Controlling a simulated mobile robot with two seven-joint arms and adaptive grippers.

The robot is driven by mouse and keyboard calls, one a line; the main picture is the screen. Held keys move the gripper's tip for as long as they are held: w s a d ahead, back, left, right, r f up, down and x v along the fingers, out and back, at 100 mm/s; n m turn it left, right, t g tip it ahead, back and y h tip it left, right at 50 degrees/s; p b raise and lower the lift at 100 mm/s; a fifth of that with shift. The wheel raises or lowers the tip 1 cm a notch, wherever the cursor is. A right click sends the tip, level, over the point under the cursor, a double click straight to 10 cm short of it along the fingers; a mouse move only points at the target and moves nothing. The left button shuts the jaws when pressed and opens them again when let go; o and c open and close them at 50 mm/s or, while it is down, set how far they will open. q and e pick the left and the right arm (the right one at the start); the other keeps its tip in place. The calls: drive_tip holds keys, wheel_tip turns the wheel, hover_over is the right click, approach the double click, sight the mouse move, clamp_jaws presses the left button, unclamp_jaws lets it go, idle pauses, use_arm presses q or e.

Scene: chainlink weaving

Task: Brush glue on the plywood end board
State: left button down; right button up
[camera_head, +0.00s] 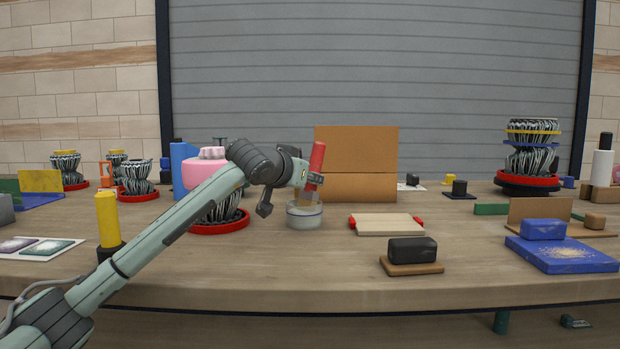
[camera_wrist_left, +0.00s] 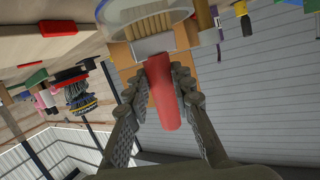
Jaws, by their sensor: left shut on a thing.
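My left gripper (camera_head: 309,180) is shut on the red handle of a brush (camera_head: 317,158), which stands nearly upright, tilted slightly. In the left wrist view, the gripper (camera_wrist_left: 161,76) has its fingers on both sides of the red handle (camera_wrist_left: 164,100). The brush's metal collar (camera_wrist_left: 153,45) and pale bristles point toward a clear glue jar (camera_head: 304,217). The brush's lower end is at the jar; its exact depth is hard to tell. The pale plywood board (camera_head: 388,225) lies flat on the table right of the jar, with red pieces at both ends. My right gripper is not in view.
A black block on a brown base (camera_head: 411,253) sits in front of the board. An upright brown panel (camera_head: 356,150) stands behind. A pink-topped striped stack on a red tray (camera_head: 218,228) is left of the jar. A blue slab (camera_head: 575,258) lies at right.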

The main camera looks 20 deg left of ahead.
sight(316, 152)
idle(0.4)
use_arm(q)
drive_tip(key=shift+w+d+r+p, duration=0.15)
drive_tip(key=shift+w+r+p, duration=0.1)
drive_tip(key=shift+r+p, duration=0.65)
drive_tip(key=shift+w+d+r+p, duration=0.2)
drive_tip(key=shift+r+p, duration=0.45)
drive_tip(key=shift+r, duration=0.3)
drive_tip(key=shift+w+d+r+p, duration=0.1)
drive_tip(key=shift+w+r+p, duration=0.15)
drive_tip(key=shift+r+p, duration=0.65)
drive_tip(key=shift+r, duration=0.1)
wheel_tip(316, 152, up, 5)
drive_tip(key=p, duration=0.3)
